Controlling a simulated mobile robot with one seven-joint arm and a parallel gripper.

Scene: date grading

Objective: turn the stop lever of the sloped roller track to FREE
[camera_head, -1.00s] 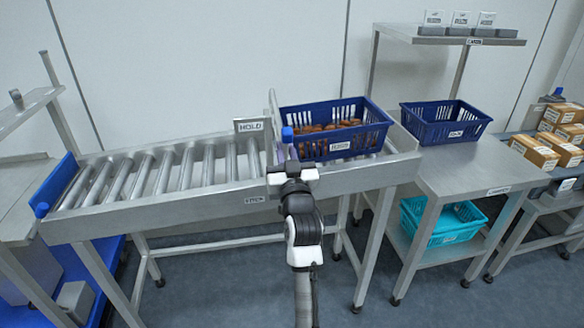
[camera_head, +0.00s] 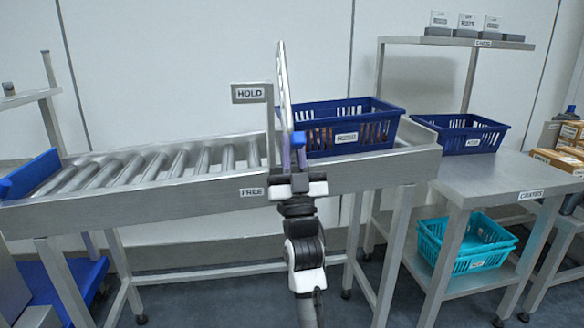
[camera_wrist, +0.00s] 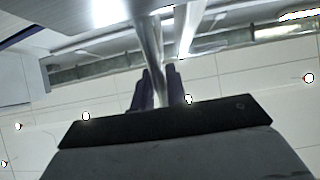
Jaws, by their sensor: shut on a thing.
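The sloped roller track (camera_head: 130,213) runs across the head view, its rollers on the left. A HOLD sign (camera_head: 249,93) stands above the rail and a FREE sign (camera_head: 252,192) is on its front side. An upright stop plate (camera_head: 284,95) stands at the left end of a blue crate (camera_head: 318,109) with brown contents. My gripper (camera_head: 299,160) is at the front rail, just below a blue knob (camera_head: 298,139). In the wrist view my gripper (camera_wrist: 159,76) is shut on the metal lever (camera_wrist: 154,45). The lever's exact angle is hard to tell.
A steel table (camera_head: 490,178) stands right of the track with an empty-looking blue crate (camera_head: 473,139) at its back. Boxes (camera_head: 555,160) lie far right. The rollers left of the stop plate are clear.

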